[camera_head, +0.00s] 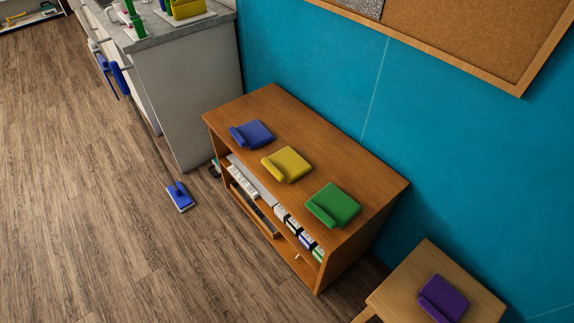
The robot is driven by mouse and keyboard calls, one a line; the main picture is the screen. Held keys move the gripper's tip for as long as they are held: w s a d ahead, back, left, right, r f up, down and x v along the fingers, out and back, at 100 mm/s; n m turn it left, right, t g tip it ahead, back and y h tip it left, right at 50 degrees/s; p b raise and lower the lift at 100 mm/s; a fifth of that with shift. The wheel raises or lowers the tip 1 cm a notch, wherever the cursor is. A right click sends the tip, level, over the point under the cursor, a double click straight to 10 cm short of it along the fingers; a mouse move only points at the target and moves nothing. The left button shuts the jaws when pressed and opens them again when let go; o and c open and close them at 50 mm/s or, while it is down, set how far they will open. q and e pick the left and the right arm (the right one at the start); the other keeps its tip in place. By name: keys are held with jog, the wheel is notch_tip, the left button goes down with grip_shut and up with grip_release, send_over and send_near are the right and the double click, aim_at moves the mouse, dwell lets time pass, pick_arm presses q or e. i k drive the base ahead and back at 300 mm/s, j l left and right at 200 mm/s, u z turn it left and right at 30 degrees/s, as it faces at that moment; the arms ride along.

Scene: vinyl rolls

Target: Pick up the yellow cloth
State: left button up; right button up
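The yellow cloth (287,164) lies on top of the wooden shelf unit (359,174), folded flat with a rolled edge on its left side. It sits between a blue cloth (252,133) and a green cloth (334,205), with bare wood between them. Neither of my grippers is in the head view, so I cannot see whether they are open or shut. Nothing covers the yellow cloth.
A purple cloth (443,299) lies on a small wooden table (400,289) at the lower right. A blue object (179,196) is on the wood floor (90,220). A counter (180,100) stands at the upper left. A teal wall (340,75) is behind the shelf unit.

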aim_at(286, 164)
jog(key=i+j+z, duration=0.25)
jog(key=z, duration=0.25)
jog(key=i+j+z, duration=0.2)
jog(key=j+z, duration=0.3)
jog(key=i+j, duration=0.1)
jog(key=j, duration=0.3)
jog(key=i+j+z, duration=0.1)
jog(key=j, duration=0.3)
jog(key=i+j, duration=0.15)
jog(key=j, duration=0.25)
jog(key=i+j, duration=0.1)
jog(key=j, duration=0.3)
jog(key=z, duration=0.05)
